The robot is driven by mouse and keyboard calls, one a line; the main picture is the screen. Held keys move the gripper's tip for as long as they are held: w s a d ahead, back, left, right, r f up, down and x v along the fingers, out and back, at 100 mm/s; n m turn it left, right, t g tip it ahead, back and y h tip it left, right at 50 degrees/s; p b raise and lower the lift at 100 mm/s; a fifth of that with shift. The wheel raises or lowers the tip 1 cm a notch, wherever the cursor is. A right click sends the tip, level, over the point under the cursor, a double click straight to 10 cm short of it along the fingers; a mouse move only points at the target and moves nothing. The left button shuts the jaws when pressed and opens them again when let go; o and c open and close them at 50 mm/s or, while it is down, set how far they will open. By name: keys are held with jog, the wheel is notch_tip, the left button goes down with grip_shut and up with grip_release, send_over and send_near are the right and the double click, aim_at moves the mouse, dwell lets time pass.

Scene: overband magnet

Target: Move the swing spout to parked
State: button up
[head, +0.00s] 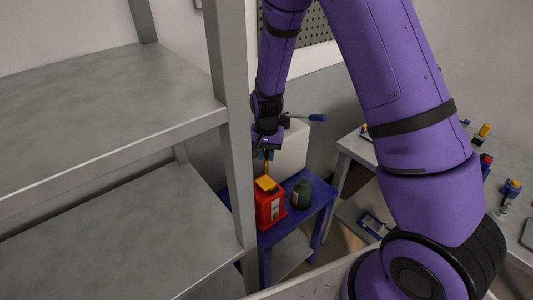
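A red can (270,208) with a yellow-orange top (266,183) stands on a small blue table. A thin orange-tan upright piece (267,166) shows above the top, just under my gripper (266,150). I cannot tell whether this piece is the swing spout or whether my fingers touch it. My gripper points down over the can, small and dark in the view, so its opening is unclear. Behind it, a dark rod with a blue handle (317,117) sticks out to the right at the top of a white box (292,150); this could also be the spout.
A dark green container (302,193) stands right of the red can on the blue table (322,197). A grey shelf unit (228,130) fills the left, its post close to my gripper. A grey bench (357,147) with several small items is at right, partly behind my arm.

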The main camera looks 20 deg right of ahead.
grip_shut()
jog(key=shift+d, duration=0.1)
jog(key=d+n, duration=1)
jog(key=d, duration=0.2)
jog(key=shift+s, duration=0.4)
jog(key=shift+d+n, duration=0.1)
jog(key=shift+n, duration=0.2)
jog(key=shift+o, duration=2.2)
grip_release()
